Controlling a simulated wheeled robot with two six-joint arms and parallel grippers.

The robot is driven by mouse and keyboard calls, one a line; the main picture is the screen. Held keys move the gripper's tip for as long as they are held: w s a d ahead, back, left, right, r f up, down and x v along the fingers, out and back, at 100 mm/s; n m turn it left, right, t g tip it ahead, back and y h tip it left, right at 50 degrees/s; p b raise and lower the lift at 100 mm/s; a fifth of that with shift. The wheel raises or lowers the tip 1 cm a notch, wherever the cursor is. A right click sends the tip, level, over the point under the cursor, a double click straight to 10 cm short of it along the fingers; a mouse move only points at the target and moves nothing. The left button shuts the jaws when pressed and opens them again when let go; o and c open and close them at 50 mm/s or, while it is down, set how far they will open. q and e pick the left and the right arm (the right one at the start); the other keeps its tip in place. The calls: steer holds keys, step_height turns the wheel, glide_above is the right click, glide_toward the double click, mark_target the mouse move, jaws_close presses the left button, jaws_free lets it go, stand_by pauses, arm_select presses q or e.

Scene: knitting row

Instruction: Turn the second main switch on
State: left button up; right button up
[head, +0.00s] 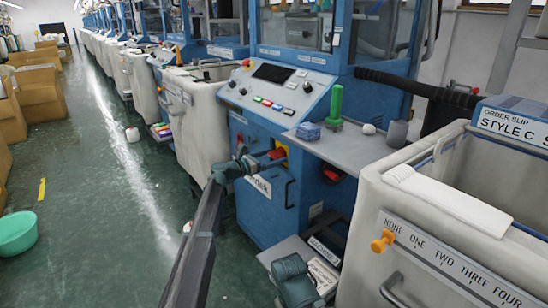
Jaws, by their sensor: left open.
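A main switch (278,154) with a red handle on a yellow plate sits on the blue front of the nearest machine (272,215), below its button panel. The handle looks roughly level, but its exact setting is too small to read. My left gripper (255,162) is open just left of the switch, at about its height. Its fingertips are close to the red handle, and I cannot tell whether they touch it. A dark teal part at the bottom middle looks like my right arm; its fingers cannot be made out.
A large pale bin (365,225) stands at right. Another bin (192,108) stands left of the machine. The aisle floor (95,215) is mostly clear.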

arm_select(q)
steer(key=shift+w+d, duration=0.15)
steer(key=shift+d, duration=0.05)
steer(key=c, duration=1.2)
steer(key=shift+o, duration=0.2)
